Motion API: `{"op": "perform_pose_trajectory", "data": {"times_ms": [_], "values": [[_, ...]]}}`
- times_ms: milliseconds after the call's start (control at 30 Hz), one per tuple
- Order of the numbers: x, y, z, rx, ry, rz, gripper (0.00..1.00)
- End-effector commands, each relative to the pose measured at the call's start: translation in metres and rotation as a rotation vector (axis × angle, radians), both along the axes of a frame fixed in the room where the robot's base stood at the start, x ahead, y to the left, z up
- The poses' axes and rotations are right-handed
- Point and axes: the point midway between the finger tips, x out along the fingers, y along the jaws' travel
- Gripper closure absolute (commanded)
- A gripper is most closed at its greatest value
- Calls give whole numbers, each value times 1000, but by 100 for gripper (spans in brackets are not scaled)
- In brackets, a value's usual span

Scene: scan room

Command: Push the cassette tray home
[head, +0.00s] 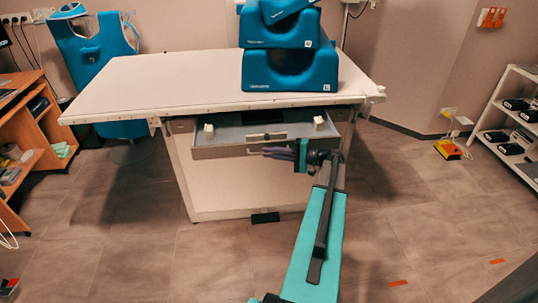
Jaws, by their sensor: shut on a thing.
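The cassette tray (220,153) is a shallow grey drawer under the white table top. It stands partly pulled out, with its inside showing from above. Inside it are a dark item at the back, a small bar near the front and a pale block at each side. My gripper (268,152) reaches in from the right across the tray's front panel, near its middle. It is shut on the tray at the front. The fingers hide the exact place of the grip.
The white table (160,88) carries stacked blue positioning blocks (290,72). A blue apron (92,45) hangs behind it. A wooden shelf unit (30,130) stands at left, a white rack (500,110) at right. A black pedal (265,217) lies at the table's foot. The floor around is mostly clear.

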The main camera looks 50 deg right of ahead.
Motion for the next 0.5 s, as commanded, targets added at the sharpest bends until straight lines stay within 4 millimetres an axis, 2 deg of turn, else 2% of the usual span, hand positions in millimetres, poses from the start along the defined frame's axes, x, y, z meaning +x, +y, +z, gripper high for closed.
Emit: {"op": "perform_pose_trajectory", "data": {"times_ms": [33,267,500], "values": [[-1,15,1,1,-1,4,100],[4,-1,0,1,-1,5,100],[18,-16,-1,0,-1,3,100]]}}
